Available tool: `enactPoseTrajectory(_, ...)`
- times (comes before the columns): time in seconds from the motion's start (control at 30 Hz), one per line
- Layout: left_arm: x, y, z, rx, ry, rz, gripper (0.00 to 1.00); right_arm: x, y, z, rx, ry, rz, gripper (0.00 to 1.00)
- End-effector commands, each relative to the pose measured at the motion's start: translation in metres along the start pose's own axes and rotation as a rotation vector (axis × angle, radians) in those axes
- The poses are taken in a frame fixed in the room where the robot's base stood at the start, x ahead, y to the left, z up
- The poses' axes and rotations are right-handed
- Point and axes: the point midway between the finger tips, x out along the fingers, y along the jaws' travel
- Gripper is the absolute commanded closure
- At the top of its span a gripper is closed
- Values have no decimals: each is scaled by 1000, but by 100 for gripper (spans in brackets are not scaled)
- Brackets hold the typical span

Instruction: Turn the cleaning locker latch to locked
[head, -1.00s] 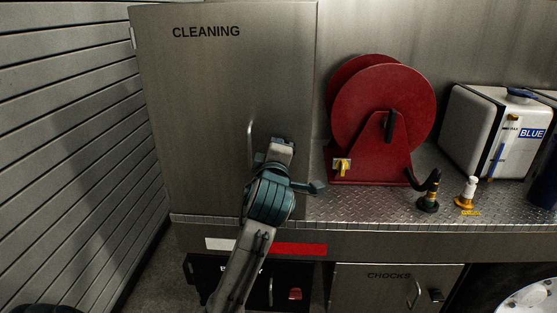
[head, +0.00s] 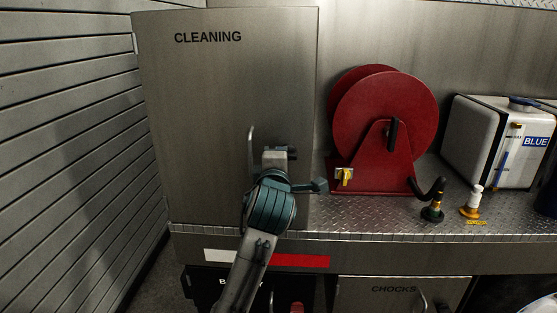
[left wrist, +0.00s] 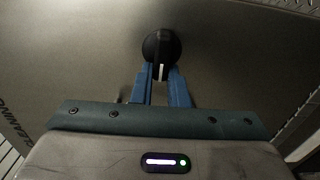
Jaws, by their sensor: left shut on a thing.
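The cleaning locker (head: 215,110) is a tall grey metal door marked CLEANING, shut, with a vertical bar handle (head: 250,150) near its right side. Its latch is a round black knob (left wrist: 160,45) with a white pointer mark, seen in the left wrist view. The blue fingers of my left gripper (left wrist: 160,82) are closed on the knob's grip, one finger on each side of the white mark. In the head view my left gripper (head: 283,153) is against the door, just right of the handle, and hides the latch. My right gripper is not in view.
A red hose reel (head: 385,125) with a yellow valve (head: 345,177) stands on the tread-plate shelf (head: 365,212) to the right. A white BLUE tank (head: 490,140) is farther right. A ribbed wall (head: 70,150) is close on the left.

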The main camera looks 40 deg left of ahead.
Motion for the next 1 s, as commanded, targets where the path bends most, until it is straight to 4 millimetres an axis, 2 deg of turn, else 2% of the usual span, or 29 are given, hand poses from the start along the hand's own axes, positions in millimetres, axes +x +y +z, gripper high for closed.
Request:
enactPoseTrajectory(0.07,0,-1,0,0,0,-2,100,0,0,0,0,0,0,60)
enactPoseTrajectory(0.1,0,-1,0,0,0,-2,84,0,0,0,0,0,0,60)
enactPoseTrajectory(0.2,0,-1,0,0,0,-2,65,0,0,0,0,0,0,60)
enactPoseTrajectory(0.57,-4,0,0,0,-1,0,65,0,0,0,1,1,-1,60)
enactPoseTrajectory(0.67,-15,0,1,-2,-2,-1,65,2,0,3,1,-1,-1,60)
enactPoseTrajectory(1.0,-74,-1,1,-5,-3,-3,65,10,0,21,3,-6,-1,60)
